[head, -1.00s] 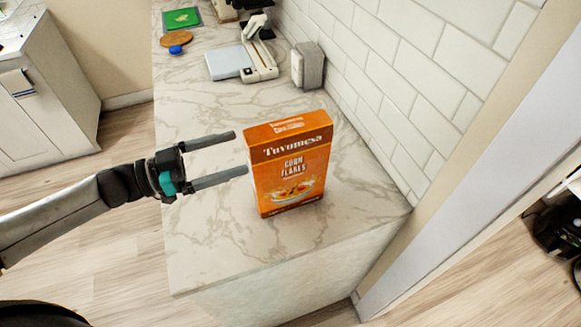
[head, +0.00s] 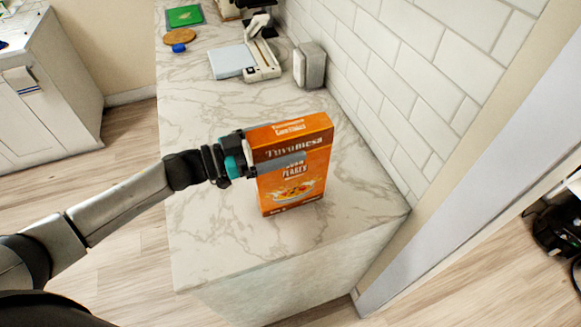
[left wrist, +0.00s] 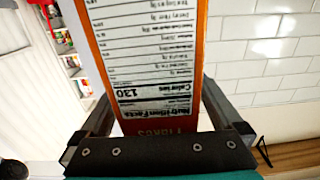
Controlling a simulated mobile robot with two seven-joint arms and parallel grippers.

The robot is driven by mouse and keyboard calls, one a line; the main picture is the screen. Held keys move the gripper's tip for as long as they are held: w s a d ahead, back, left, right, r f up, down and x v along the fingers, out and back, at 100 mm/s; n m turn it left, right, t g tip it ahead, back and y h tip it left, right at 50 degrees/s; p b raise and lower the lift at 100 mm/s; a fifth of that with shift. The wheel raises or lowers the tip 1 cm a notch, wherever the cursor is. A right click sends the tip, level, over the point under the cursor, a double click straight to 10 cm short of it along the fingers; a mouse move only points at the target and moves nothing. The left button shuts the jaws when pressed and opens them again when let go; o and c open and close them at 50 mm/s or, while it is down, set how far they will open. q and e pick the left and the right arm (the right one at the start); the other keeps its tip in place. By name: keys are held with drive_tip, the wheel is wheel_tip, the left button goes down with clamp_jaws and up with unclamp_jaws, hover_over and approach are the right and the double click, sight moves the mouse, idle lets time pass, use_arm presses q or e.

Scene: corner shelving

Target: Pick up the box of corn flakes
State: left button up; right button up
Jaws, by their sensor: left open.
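The orange corn flakes box (head: 300,190) stands upright on the marble counter, near its front end. My left gripper (head: 285,160) is around the upper part of the box from the left. One finger crosses the box's front face; the other is hidden behind the box. In the left wrist view the box's narrow side (left wrist: 150,65), with its nutrition table, lies between the two fingers of the gripper (left wrist: 160,105). The fingers are open, and I cannot tell whether either touches the box. My right gripper is not in view.
The marble counter (head: 215,220) is clear left of the box. A white tiled wall (head: 400,90) rises to its right. Farther back are a grey block-like item (head: 309,65), a white device (head: 262,62), a round wooden board (head: 180,37) and a green board (head: 184,16).

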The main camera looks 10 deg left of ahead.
use_arm(q)
clamp_jaws()
idle(0.8)
